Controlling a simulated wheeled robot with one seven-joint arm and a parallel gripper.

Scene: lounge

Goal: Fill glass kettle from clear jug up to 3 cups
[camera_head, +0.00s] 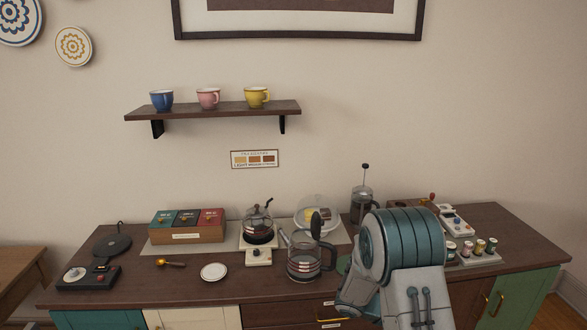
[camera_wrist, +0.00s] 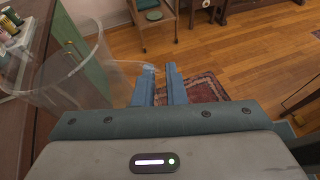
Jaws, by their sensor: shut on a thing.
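The glass kettle (camera_head: 303,268) stands upright near the counter's front edge, left of my arm. It has a spout on its left, a dark handle on its right and a dark lid raised upright. Reddish bands show on its glass; I cannot tell the water level. The clear jug (camera_wrist: 62,85) is at the left of the wrist view, see-through, with its handle running to my fingers. My gripper (camera_wrist: 160,70) is shut on that handle. In the head view my arm hides the gripper and the jug. Whether the jug holds water is unclear.
Left of the kettle, a small glass pot (camera_head: 258,226) sits on a pale stand. A glass dome (camera_head: 318,211) and a French press (camera_head: 361,207) stand behind. A white saucer (camera_head: 214,272) and spoon (camera_head: 172,263) lie at left. Small jars (camera_head: 466,250) stand at right.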

